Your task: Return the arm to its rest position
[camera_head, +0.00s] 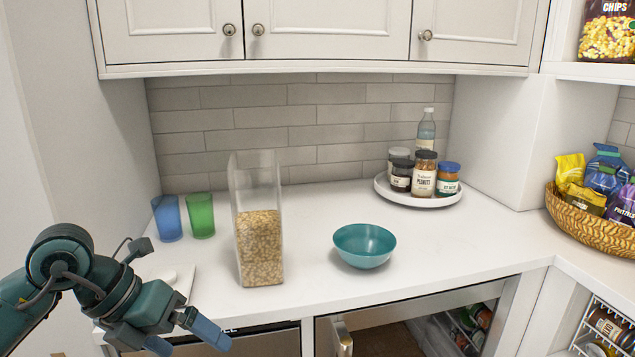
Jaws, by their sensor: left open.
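My left gripper (187,343) is low at the left, in front of the counter's front edge. Its two blue-grey fingers are spread apart, with nothing seen between them. My left arm comes in from the lower left corner, bent at the wrist. A clear container of oats or cereal (260,245) stands upright on the counter, to the right of and beyond the gripper. A teal bowl (364,246) stands right of the container, and I cannot see into its bottom fully. My right gripper is not in view.
Blue (167,218) and green (200,214) cups stand at the back left of the white counter (320,290). A round tray (418,199) holds several jars and a bottle. A snack basket (590,228) is at right. An opened front (410,325) lies below the counter. Cabinets hang above.

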